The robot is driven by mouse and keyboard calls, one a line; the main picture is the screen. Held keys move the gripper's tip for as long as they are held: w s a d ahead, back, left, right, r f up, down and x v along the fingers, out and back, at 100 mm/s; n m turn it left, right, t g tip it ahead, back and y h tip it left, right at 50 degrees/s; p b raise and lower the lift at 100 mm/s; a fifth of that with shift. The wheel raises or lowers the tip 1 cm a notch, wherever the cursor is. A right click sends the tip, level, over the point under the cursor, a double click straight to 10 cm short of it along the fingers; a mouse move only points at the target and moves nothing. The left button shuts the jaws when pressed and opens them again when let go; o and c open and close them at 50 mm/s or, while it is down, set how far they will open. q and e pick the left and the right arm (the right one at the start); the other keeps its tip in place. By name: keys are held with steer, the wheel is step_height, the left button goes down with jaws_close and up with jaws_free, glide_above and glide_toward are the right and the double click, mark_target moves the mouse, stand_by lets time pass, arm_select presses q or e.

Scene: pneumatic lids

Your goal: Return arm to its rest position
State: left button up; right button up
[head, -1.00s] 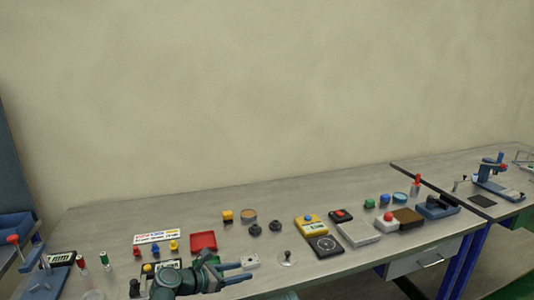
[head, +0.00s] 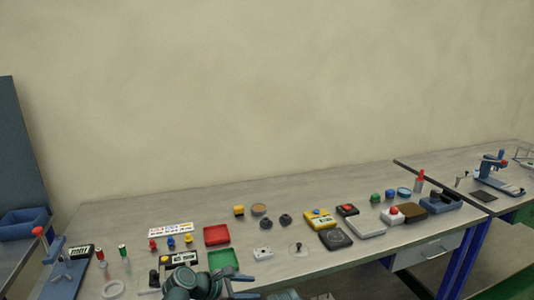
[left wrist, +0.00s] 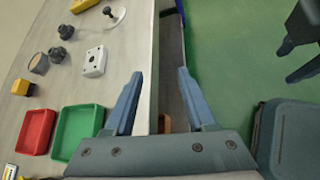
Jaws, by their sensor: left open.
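My left gripper (head: 243,294) is at the bottom edge of the head view, low by the table's front edge, mostly cut off. In the left wrist view its two blue-grey fingers (left wrist: 160,74) stand apart with nothing between them. They are over the table's front edge, with the green floor beyond. A dark part with two blue-grey finger-like tips (left wrist: 290,62) is cut off at the right of the left wrist view. It looks like my right gripper, but its jaw state is unclear.
The long table (head: 310,192) holds a red tray (head: 216,235), a green tray (head: 223,259), a white block (head: 263,253), a yellow box (head: 319,219) and several small fittings. A lever press (head: 58,262) stands at the left. The table's back strip is clear.

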arm_select(q)
steer(key=s+d+f+m+g+y+p, duration=0.25)
steer(key=s+f+m+g+y, duration=0.2)
steer(key=s+m, duration=0.6)
steer(key=s+a+f+m+g+y, duration=0.1)
steer(key=s+a+m+y, duration=0.2)
steer(key=m, duration=1.1)
steer(key=s+y, duration=0.2)
steer(key=y, duration=0.1)
steer(key=shift+s+a+f+g+p, duration=0.25)
steer(key=shift+s+f+g+p, duration=0.1)
steer(key=shift+f, duration=0.05)
